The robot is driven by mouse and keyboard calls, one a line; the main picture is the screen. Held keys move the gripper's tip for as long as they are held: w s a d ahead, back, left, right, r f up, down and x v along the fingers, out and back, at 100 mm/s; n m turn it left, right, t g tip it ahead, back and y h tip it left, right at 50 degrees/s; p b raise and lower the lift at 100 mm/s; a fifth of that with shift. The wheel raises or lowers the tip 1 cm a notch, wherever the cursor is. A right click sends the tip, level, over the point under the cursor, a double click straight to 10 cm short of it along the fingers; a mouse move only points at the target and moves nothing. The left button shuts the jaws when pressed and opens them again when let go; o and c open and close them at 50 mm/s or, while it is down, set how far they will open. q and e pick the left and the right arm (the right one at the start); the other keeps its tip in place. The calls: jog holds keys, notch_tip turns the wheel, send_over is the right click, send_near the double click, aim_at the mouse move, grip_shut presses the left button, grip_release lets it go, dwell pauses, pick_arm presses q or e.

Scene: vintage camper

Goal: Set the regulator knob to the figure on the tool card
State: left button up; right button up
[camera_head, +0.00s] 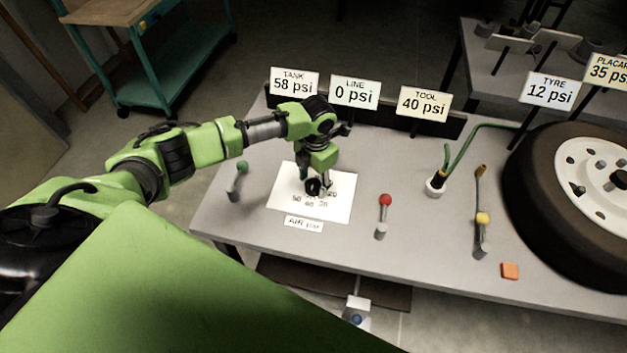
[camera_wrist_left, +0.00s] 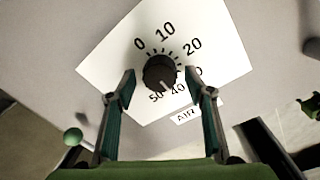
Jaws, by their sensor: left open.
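The regulator knob (camera_wrist_left: 159,72) is black and round and sits on a white dial sheet (camera_wrist_left: 215,50) marked 0 to 50. A pale mark on its lower side appears to point between 40 and 50. In the head view the knob (camera_head: 313,186) is partly covered by my left gripper (camera_head: 316,178). That gripper points down over the dial. In the left wrist view my left gripper (camera_wrist_left: 160,88) is open, with one finger on each side of the knob and visible gaps. The tool card (camera_head: 424,102) reads 40 psi. My right gripper is not in view.
Other cards read tank (camera_head: 294,83) 58 psi, line (camera_head: 354,93) 0 psi and tyre (camera_head: 549,91) 12 psi. Green-, red- (camera_head: 385,200) and yellow-topped levers (camera_head: 482,220) stand on the grey bench. A tyre (camera_head: 560,200) fills its right end. An orange block (camera_head: 510,271) lies near the front edge.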

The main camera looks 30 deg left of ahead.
aim_at(315, 185)
pick_arm(q)
notch_tip(315, 185, up, 12)
jog(key=shift+d, duration=0.3)
jog(key=shift+s, duration=0.1)
dwell(0.5)
